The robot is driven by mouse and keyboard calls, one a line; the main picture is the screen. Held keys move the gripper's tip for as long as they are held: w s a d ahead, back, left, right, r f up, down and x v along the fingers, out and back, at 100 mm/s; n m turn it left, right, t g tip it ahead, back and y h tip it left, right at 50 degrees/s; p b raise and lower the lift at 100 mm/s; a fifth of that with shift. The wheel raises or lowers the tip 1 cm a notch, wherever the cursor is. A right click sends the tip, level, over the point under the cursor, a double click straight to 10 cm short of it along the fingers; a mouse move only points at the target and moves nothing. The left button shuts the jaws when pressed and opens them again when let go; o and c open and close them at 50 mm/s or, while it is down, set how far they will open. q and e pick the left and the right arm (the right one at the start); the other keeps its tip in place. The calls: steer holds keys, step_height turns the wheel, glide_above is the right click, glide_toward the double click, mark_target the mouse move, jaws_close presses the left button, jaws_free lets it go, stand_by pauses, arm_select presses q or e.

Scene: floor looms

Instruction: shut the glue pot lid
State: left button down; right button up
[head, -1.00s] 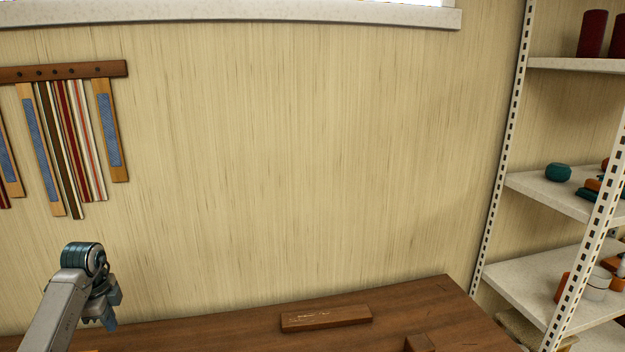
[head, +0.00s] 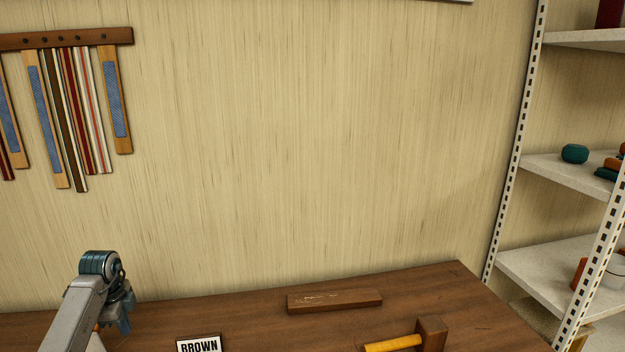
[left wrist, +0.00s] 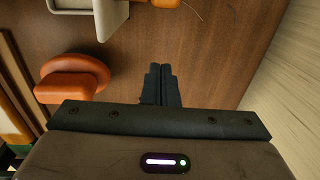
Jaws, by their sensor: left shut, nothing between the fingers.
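I cannot make out a glue pot or its lid for certain in either view. In the left wrist view, a rounded orange object (left wrist: 72,78) lies on the brown bench to the left of my fingers; I cannot tell what it is. My left gripper (left wrist: 162,85) is shut and empty, its dark fingers side by side over bare wood and apart from that object. In the head view, my left gripper (head: 123,322) is at the lower left, by the bench's left part. My right gripper is in neither view.
The bench (head: 250,325) bears a flat wooden block (head: 334,301), a mallet (head: 432,335) with a yellow handle and a BROWN sign (head: 199,346). A pale tray (left wrist: 88,15) is at the top of the left wrist view. Shelves (head: 548,262) stand right.

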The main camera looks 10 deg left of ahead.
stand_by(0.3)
arm_select(q)
steer(key=shift+s+d+p, duration=0.25)
steer(key=shift+s+p, duration=0.35)
steer(key=shift+s, duration=0.15)
steer(key=shift+s+d+p, duration=0.2)
steer(key=shift+s+p, duration=0.3)
steer(key=shift+s, duration=0.2)
steer(key=shift+f, duration=0.1)
